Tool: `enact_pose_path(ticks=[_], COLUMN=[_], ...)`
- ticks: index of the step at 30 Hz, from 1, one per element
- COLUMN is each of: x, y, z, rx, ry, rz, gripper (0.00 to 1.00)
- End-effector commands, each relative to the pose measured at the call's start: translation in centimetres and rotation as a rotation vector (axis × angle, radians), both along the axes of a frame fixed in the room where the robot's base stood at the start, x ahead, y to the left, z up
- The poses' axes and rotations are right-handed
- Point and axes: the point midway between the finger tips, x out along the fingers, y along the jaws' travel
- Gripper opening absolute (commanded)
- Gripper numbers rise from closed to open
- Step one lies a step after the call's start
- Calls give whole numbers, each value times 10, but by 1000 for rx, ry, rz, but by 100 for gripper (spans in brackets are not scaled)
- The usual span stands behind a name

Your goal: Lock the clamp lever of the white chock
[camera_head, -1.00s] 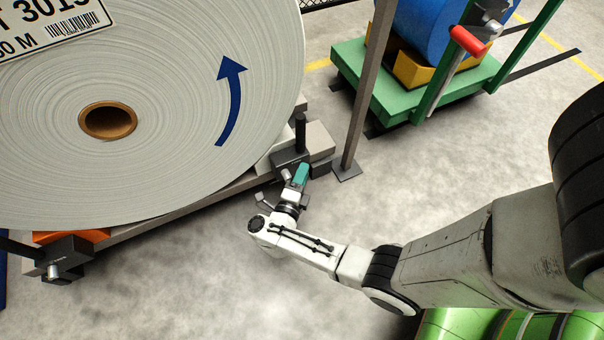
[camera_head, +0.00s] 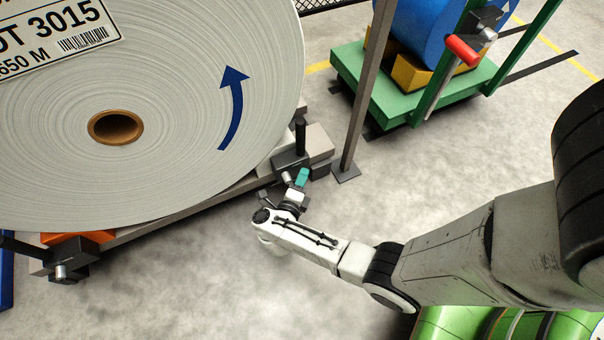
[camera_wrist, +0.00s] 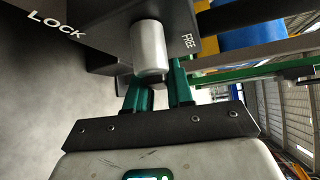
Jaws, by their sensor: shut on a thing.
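The white chock (camera_head: 321,139) sits at the right foot of the big paper roll. Its dark clamp block (camera_head: 290,159) is in front of it. In the wrist view the block's dark face (camera_wrist: 100,22) carries LOCK at the left and FREE at the right. A silver cylindrical part (camera_wrist: 150,48) sticks out near FREE. My gripper (camera_head: 303,177) has its teal fingers at the clamp; they also show in the wrist view (camera_wrist: 158,92), just behind the cylinder's lower end. They are shut on the clamp lever, whose gripped part is mostly hidden.
The paper roll (camera_head: 190,130) fills the left. An orange chock (camera_head: 76,239) with a similar clamp is at its left foot. A grey post (camera_head: 362,95) stands just right of the clamp. A green cart (camera_head: 375,85) is behind. The floor in front is clear.

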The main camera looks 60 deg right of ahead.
Motion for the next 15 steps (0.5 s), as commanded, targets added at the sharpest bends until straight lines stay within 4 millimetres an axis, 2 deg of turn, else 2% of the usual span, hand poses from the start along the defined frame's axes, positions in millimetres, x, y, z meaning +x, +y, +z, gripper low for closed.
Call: enact_pose_path(ticks=[1, 15], x=[0, 5], y=[0, 8], z=[4, -12], rx=[37, 407], ry=[-22, -275], rz=[1, -1], gripper=[0, 0])
